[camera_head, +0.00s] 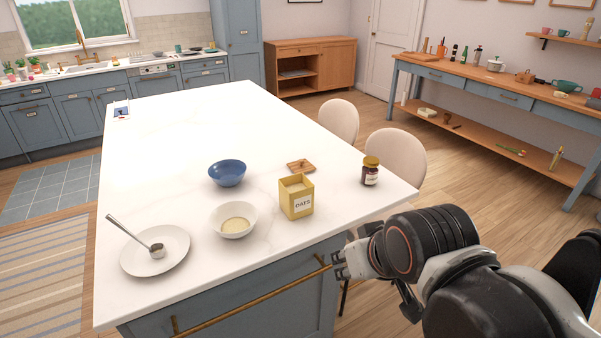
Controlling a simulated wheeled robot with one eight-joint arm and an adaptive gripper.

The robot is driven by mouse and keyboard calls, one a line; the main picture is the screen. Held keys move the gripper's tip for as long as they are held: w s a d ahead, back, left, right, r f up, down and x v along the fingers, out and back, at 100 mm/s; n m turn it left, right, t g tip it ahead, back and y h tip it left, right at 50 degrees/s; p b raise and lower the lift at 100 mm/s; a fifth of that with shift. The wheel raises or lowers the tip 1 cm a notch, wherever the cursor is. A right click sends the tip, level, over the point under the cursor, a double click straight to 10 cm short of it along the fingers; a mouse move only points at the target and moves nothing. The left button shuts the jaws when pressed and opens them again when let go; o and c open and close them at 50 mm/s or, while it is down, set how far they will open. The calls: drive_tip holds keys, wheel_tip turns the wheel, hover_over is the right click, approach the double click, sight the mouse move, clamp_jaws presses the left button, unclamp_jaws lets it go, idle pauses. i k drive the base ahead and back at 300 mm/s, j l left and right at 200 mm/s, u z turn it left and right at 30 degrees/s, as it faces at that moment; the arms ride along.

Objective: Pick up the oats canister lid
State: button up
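The oats canister (296,199) is a yellow square box labelled "OATS", standing upright and uncovered near the front right of the white island. A flat brown wooden piece (301,167), which looks like its lid, lies on the countertop just behind the canister, apart from it. My gripper (338,266) is at the island's front edge, right of and nearer than the canister, pointing left. It is well away from the lid, and nothing shows held in it. Its fingers are small and seen from the side, so their opening is unclear.
A dark jar with a yellow cap (370,171) stands right of the lid. A blue bowl (227,173), a white bowl (233,220) and a plate with a metal scoop (155,250) are to the left. The island's far part is mostly clear. Two chairs stand along its right side.

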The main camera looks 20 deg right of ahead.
sight(302, 165)
drive_tip(key=i+l+u, duration=0.3)
drive_tip(key=i+l, duration=0.2)
drive_tip(key=i+l+u, duration=0.15)
drive_tip(key=l, duration=0.3)
drive_tip(key=i+l+u, duration=0.15)
drive_tip(key=i+l, duration=0.15)
drive_tip(key=i+l+u, duration=0.2)
drive_tip(key=l, duration=0.25)
drive_tip(key=i+u, duration=0.1)
